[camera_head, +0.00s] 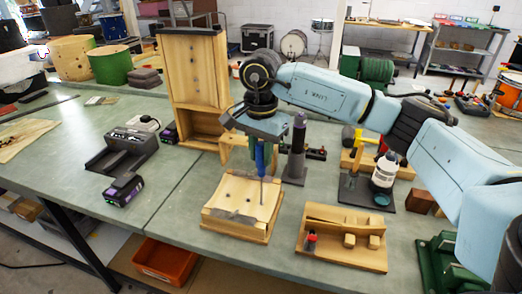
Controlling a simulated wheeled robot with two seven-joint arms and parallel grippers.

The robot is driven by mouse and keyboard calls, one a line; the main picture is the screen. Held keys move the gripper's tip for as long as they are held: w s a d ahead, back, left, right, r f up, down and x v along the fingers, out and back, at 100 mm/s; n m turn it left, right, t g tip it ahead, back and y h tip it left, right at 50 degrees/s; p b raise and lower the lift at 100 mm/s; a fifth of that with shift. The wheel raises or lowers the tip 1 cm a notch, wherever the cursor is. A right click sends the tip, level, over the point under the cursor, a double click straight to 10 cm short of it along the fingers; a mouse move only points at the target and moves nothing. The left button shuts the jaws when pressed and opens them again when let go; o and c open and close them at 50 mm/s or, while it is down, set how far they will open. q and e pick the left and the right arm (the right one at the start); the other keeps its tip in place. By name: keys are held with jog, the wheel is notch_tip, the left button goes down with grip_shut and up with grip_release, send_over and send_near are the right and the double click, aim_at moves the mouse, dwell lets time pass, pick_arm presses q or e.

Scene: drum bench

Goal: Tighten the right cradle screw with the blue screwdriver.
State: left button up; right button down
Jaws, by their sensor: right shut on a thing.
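My right gripper (262,142) reaches in from the right and is shut on the blue screwdriver (260,160). The screwdriver is close to upright, with its thin shaft pointing down. Its tip meets the right part of a light wooden block (222,214) in the picture. I cannot tell whether the tip touches a screw there. Small dark spots show on the block's top, but the right cradle screw is not clear. My left gripper is not in view.
A second wooden stand (325,254) with a small red-topped item (311,241) is at the front right. A dark upright cylinder (298,148) stands just right of the gripper. A tall wooden box (196,75) stands behind. Bench at front left is clear.

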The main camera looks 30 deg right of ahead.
jog(key=shift+f+m, duration=0.25)
jog(key=shift+m, duration=0.05)
jog(key=shift+d+r, duration=0.1)
jog(key=shift+r+p, duration=0.3)
jog(key=shift+r, duration=0.1)
jog(key=n+b, duration=0.1)
jog(key=n, duration=0.3)
jog(key=n+b, duration=0.1)
jog(key=n, duration=0.5)
jog(key=shift+r, duration=0.1)
jog(key=n+b, duration=0.1)
jog(key=n, duration=0.4)
jog(key=n+b, duration=0.1)
jog(key=n, duration=0.4)
